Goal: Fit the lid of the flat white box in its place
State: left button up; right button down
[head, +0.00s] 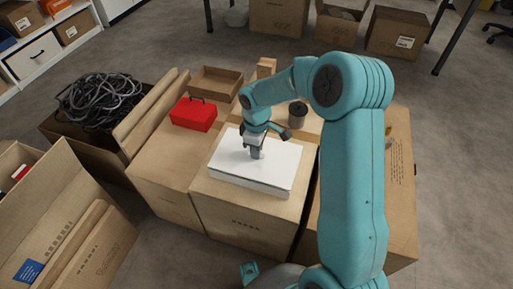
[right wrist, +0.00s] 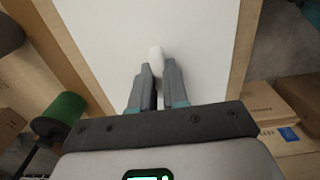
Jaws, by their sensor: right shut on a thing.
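The flat white box (head: 245,186) sits on a closed brown carton in the middle of the head view. Its white lid (head: 282,165) lies over the top of it, roughly level and in line with the box. I cannot tell whether the lid is fully seated. My right gripper (head: 256,154) points down over the lid. In the right wrist view, its fingers (right wrist: 157,72) are shut on a small white knob (right wrist: 156,53) on the lid (right wrist: 195,35). The fingers partly hide the knob. My left gripper is not in view.
A red toolbox (head: 194,114) and an open cardboard tray (head: 215,83) are on the cartons behind and left. A dark grey cylinder (head: 298,114) stands behind the box. Black cables (head: 100,100) fill a carton at left. A green roll (right wrist: 62,110) shows in the wrist view.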

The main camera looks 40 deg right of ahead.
jog(key=shift+f, duration=0.5)
jog(key=c, duration=1.1)
grip_release()
jog(key=shift+r, duration=0.1)
jog(key=shift+o, duration=0.2)
notch_tip(320, 180, up, 16)
jog(key=p, duration=0.5)
jog(key=shift+r, duration=0.2)
